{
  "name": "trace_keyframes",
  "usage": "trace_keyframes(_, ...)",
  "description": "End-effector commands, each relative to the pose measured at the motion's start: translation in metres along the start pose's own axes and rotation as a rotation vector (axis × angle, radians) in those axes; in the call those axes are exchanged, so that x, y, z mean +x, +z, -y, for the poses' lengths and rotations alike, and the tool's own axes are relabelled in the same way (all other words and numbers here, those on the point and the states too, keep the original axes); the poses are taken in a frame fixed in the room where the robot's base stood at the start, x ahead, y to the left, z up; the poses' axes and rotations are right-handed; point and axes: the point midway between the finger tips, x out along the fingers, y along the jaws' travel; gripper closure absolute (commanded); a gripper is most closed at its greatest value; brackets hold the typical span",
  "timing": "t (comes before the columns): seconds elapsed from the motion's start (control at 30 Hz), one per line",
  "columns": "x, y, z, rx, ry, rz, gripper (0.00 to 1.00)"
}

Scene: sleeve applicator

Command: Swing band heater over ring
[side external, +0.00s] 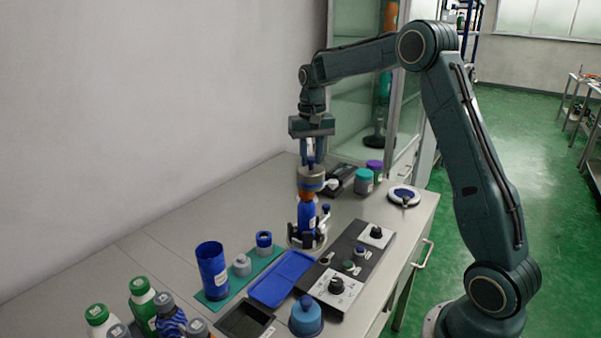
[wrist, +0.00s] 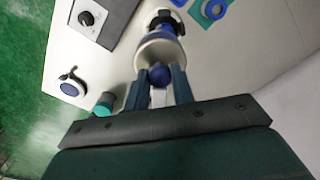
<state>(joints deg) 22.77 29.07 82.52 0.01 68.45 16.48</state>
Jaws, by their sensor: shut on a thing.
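My gripper (wrist: 160,78) is shut on this knob, with one finger on each side. Directly under the heater a blue bottle (side external: 306,214) stands upright in a dark clamp-like holder (side external: 303,241). The heater hides the bottle's top, so I cannot tell whether they touch. I cannot make out the ring there.
A control panel with knobs (side external: 352,262) lies right of the holder. A blue tray (side external: 281,277), a tall blue cup (side external: 212,270) and several bottles stand at front left. Teal and purple-lidded jars (side external: 364,182) and a white round dish (side external: 404,195) are behind. The wall bounds the left.

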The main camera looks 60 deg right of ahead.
Motion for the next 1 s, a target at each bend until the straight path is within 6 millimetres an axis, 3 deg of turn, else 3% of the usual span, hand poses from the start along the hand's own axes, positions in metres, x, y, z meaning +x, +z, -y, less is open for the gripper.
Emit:
trace_keyframes(0.2, -0.001, -0.003, 0.012, 0.05, -0.001, -0.001, 1.0)
trace_keyframes(0.67, -0.002, -0.005, 0.017, 0.057, -0.004, -0.008, 1.0)
trace_keyframes(0.7, -0.002, -0.005, 0.017, 0.057, -0.004, -0.008, 0.68)
trace_keyframes(0.77, -0.002, -0.005, 0.017, 0.057, -0.004, -0.007, 0.56)
trace_keyframes(1.0, -0.001, -0.005, 0.015, 0.06, -0.002, -0.003, 0.54)
